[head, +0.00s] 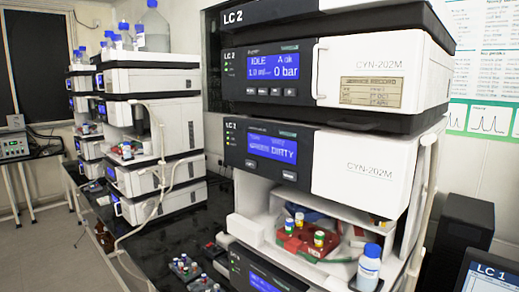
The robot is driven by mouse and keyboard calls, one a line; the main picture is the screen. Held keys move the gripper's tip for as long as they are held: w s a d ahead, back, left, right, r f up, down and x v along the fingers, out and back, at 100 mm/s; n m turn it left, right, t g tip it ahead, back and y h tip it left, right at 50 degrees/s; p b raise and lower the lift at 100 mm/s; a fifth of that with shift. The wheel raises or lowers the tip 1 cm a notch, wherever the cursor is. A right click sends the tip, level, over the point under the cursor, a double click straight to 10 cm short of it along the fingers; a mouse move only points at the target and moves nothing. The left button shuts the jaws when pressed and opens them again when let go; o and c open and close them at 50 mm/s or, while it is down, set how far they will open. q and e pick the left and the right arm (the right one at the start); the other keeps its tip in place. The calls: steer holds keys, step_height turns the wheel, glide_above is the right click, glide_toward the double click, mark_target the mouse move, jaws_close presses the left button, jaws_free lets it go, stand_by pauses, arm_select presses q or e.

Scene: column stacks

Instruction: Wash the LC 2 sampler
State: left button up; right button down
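The LC 2 stack fills the right half of the head view. Its middle module (352,160), labelled LC 2, has a blue screen (272,147) whose lower line appears to end in "DIRTY"; the rest is too small to read surely. Below it is an open bay with a red vial tray (290,243) holding several vials with yellow and blue caps. A white bottle (368,272) with a blue cap stands at the bay's front right. Neither of my grippers is in view.
The upper LC 2 module (370,75) reads "IDLE" and "0 bar". Another white instrument stack (150,125) with bottles on top stands further left. Small vial racks (186,266) lie on the black bench (165,238). A screen marked LC 1 (488,275) is at lower right.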

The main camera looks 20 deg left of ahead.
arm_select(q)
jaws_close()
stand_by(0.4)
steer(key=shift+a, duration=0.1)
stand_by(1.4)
